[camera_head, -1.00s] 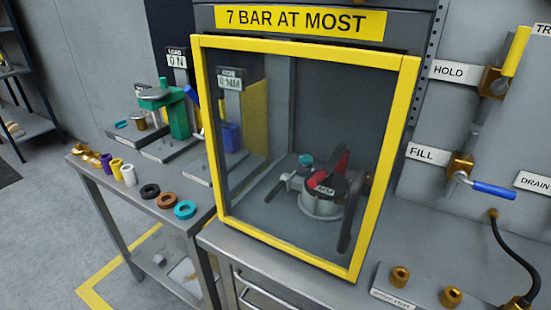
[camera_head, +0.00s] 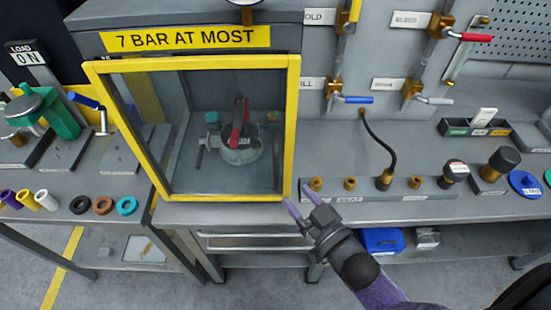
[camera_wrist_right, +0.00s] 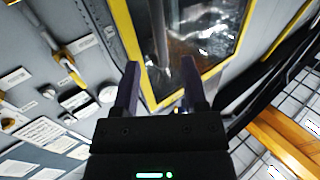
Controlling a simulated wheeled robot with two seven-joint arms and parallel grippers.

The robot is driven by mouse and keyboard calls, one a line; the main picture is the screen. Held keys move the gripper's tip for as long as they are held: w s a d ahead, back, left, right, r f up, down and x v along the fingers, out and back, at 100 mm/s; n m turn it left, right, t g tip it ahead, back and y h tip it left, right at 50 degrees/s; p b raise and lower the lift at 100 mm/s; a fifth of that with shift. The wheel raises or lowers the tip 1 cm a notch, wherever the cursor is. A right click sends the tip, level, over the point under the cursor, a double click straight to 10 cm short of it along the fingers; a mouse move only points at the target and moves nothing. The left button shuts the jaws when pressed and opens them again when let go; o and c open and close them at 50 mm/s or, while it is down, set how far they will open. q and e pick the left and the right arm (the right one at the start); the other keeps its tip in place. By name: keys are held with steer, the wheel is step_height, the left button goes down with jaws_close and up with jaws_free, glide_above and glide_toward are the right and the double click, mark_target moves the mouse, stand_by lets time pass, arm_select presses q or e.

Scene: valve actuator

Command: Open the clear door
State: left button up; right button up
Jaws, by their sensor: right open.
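The clear door (camera_head: 292,125) is a see-through pane in a yellow frame on the front of the grey cabinet. It looks shut. A valve actuator (camera_head: 240,152) with a red part on a grey body stands behind the pane. My right gripper (camera_head: 299,196) is open and empty at the door's lower right corner; I cannot tell whether it touches the frame. In the right wrist view its two fingers (camera_wrist_right: 159,80) point at the door, with the yellow frame (camera_wrist_right: 128,35) and the pane beyond them. My left gripper is out of view.
A yellow "7 BAR AT MOST" sign (camera_head: 186,38) sits above the door. A bench with brass fittings (camera_head: 350,183) and a black hose (camera_head: 383,140) lies to the right. Coloured rings (camera_head: 103,205) and a green press (camera_head: 48,112) are on the left bench. A drawer handle (camera_head: 255,240) is below.

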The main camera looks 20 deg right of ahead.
mark_target(278, 175)
steer(key=x, duration=0.8)
steer(key=shift+w+f, duration=0.2)
steer(key=shift+w, duration=0.1)
steer(key=shift+c, duration=0.3)
jaws_close()
stand_by(0.6)
